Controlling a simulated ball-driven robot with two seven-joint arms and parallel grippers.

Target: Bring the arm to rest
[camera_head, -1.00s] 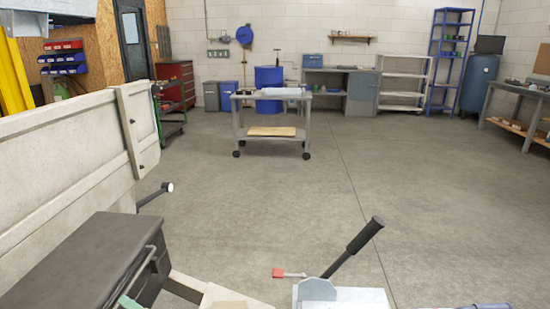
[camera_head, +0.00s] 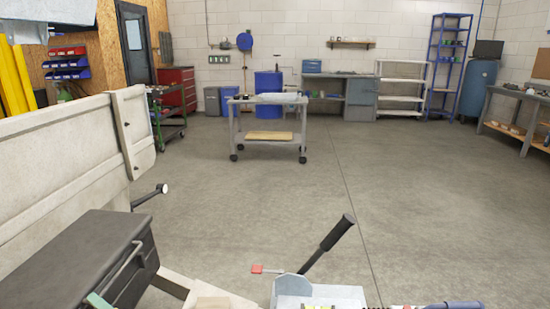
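Neither of my grippers can be made out in the head view. The trailer frame fills the lower left and bottom: a pale side board (camera_head: 60,160), a black box (camera_head: 75,262) with a grey handle, and a light grey metal housing (camera_head: 345,296) at the bottom edge. A black-gripped lever (camera_head: 330,245) rises tilted from the housing, with a small red-ended handle (camera_head: 258,269) to its left. A blue-ended item (camera_head: 455,304) and a small yellow-green item (camera_head: 318,307) are cut off by the bottom edge, and I cannot tell what they are.
A grey wheeled cart (camera_head: 268,137) stands on open floor (camera_head: 420,200) ahead. A workbench (camera_head: 515,110) is at the right; shelves (camera_head: 402,85), a blue drum (camera_head: 269,84) and a red cabinet (camera_head: 180,87) line the back. The middle and right floor is clear.

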